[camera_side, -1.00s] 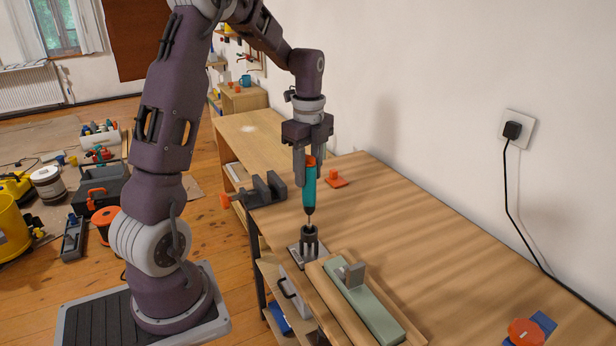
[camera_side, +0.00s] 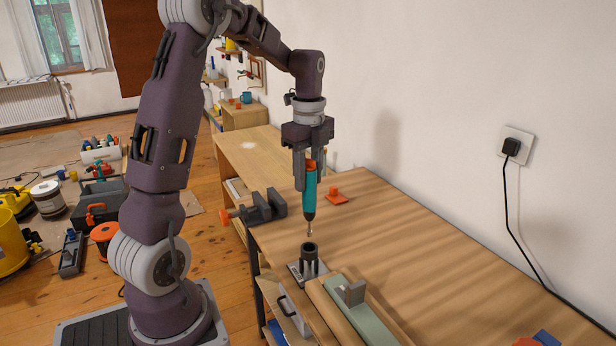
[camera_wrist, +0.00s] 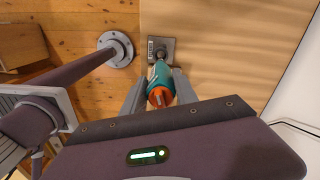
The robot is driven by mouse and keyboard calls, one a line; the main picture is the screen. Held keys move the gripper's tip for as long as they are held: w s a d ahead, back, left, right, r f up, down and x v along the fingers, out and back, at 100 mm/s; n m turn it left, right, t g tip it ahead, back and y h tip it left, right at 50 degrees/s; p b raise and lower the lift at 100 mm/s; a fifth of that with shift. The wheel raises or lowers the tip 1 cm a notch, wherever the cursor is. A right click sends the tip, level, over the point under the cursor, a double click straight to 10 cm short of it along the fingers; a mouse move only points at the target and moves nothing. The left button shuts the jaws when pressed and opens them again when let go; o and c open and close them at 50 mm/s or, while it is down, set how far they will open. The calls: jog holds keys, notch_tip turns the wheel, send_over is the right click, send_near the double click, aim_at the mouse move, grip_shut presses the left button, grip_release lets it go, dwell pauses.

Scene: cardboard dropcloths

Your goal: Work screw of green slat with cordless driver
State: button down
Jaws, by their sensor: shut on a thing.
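My gripper (camera_side: 309,172) is shut on the cordless driver (camera_side: 310,195), which has a teal body and an orange top. The driver hangs upright with its bit down, just above a dark upright holder (camera_side: 309,258) on a small metal plate. In the wrist view the driver (camera_wrist: 159,80) sits between my fingers, with its bit over the holder's plate (camera_wrist: 153,45). The green slat (camera_side: 368,325) lies at the bench's near edge, beside a wooden strip. A grey block (camera_side: 351,292) sits on the slat. I cannot make out a screw.
A dark vise (camera_side: 262,207) is at the bench's left edge. An orange piece (camera_side: 336,196) lies behind the driver. An orange and blue thing (camera_side: 540,340) is cut off at the bottom right.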

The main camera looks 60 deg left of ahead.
jog(key=w+d+r+m, duration=0.1)
jog(key=d+m, duration=0.4)
jog(key=d, duration=1)
jog(key=shift+w+d+r+m, duration=0.3)
jog(key=shift+w+r, duration=0.1)
jog(key=shift+r, duration=0.3)
notch_tip(320, 180, down, 6)
jog(key=shift+f, duration=1.2)
dwell(1.2)
jog(key=shift+r, duration=0.1)
notch_tip(320, 180, up, 7)
dwell(0.6)
jog(key=shift+a, duration=0.1)
dwell(0.6)
